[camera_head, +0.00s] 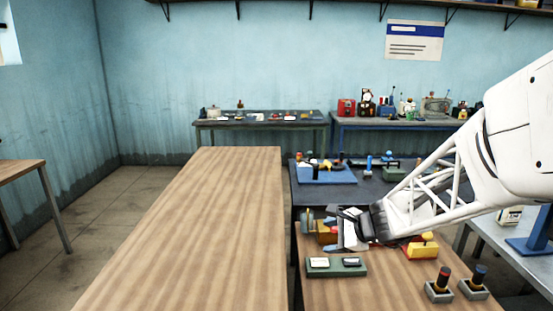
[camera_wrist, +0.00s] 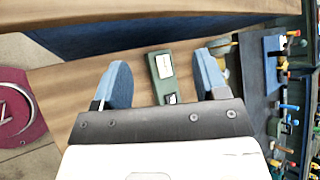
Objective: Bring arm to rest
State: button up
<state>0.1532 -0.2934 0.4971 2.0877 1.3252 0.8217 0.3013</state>
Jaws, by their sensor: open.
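My white arm reaches in from the right in the head view. My gripper (camera_head: 342,229) is low over the right wooden table (camera_head: 315,296), its blue-grey fingers spread apart. In the wrist view my gripper (camera_wrist: 162,70) shows both fingers wide apart with nothing gripped between them. A dark green block with two white plates (camera_head: 335,266) lies on the table just in front of the gripper. A green block with white plates also shows between the fingers in the wrist view (camera_wrist: 163,78), apart from them. Part of the table behind the gripper is hidden by my arm.
A yellow block with a red base (camera_head: 422,248) stands under my forearm. Two dark-topped knobs on grey bases, one left (camera_head: 439,284) and one right (camera_head: 474,282), stand at the front right. A blue tray (camera_head: 327,175) lies behind. The long wooden table (camera_head: 200,230) at left is bare.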

jog(key=s+d+r+n+g+h, duration=0.2)
jog(key=s+n+h, duration=0.2)
jog(key=s+n, duration=0.4)
jog(key=s+d+r+n+g+h, duration=0.1)
jog(key=s+n, duration=0.7)
jog(key=s, duration=1.4)
jog(key=shift+s+d+r+g+h, duration=0.45)
jog(key=shift+r+h, duration=0.5)
jog(key=shift+h, duration=0.95)
jog(key=shift+w, duration=0.1)
